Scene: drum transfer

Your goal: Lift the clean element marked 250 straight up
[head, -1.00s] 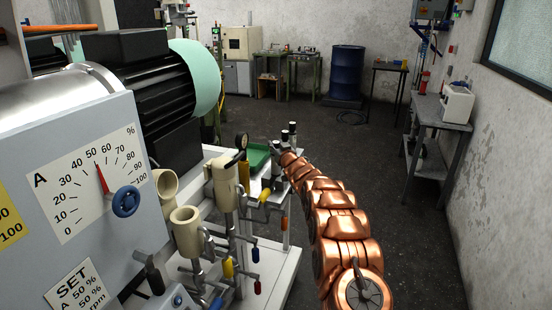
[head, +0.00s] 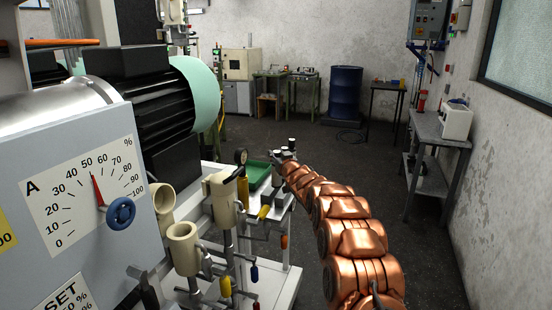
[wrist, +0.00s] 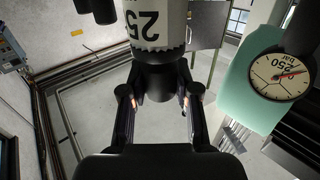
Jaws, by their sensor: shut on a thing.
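In the wrist view the element (wrist: 155,22) is a white cylinder with large black digits. They show upside down, and "25" is readable; the rest is cut off by the top edge. A dark, rounded part (wrist: 160,82) sits below its toothed rim. My gripper (wrist: 160,98) is shut on the element, its black fingers on either side of that dark part. In the head view my gripper (head: 280,162) is small and far off at the end of my copper arm, beside a green tray (head: 257,174). The element cannot be made out clearly there.
The machine with a percent dial (head: 86,190) and cream fittings (head: 183,246) stands left of my arm. A blue drum (head: 345,92) stands at the back, a side table (head: 436,128) at right. A round gauge (wrist: 281,75) is right in the wrist view.

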